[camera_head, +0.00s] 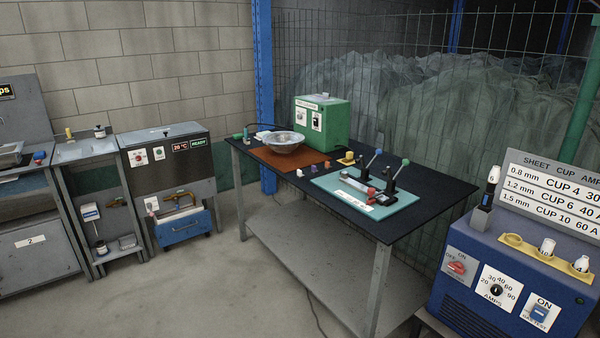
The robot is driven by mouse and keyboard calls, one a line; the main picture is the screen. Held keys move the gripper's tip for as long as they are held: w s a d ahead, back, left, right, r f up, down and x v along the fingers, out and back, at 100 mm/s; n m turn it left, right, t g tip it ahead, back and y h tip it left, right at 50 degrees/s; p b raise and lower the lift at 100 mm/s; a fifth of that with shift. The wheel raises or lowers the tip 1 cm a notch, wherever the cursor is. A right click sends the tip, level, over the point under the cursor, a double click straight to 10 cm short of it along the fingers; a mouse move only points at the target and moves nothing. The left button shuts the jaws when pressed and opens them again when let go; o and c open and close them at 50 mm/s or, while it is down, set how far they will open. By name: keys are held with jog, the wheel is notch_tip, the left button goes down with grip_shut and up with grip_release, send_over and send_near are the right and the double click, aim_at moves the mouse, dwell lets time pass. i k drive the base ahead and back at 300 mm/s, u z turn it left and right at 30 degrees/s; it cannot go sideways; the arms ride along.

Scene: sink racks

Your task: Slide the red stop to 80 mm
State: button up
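A teal board (399,206) lies on the dark-topped table (256,160) in the middle right of the head view. On it is a pale bar-like fixture (355,183) with a small red piece (371,192) at its right end, which looks like the red stop. Any scale marks are too small to read. A white label (352,198) lies along the board's front left edge. My gripper is not in view.
The table also holds a metal bowl (285,142) on a brown mat (262,154), a green box (335,124) and small coloured pieces. A blue welding unit (465,299) stands at front right. Sink units line the left wall. The floor (210,285) before the table is clear.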

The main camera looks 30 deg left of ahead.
aim_at(370, 200)
jog(key=z, duration=0.25)
jog(key=k, duration=0.2)
jog(key=u, duration=2.7)
jog(key=i, duration=1.25)
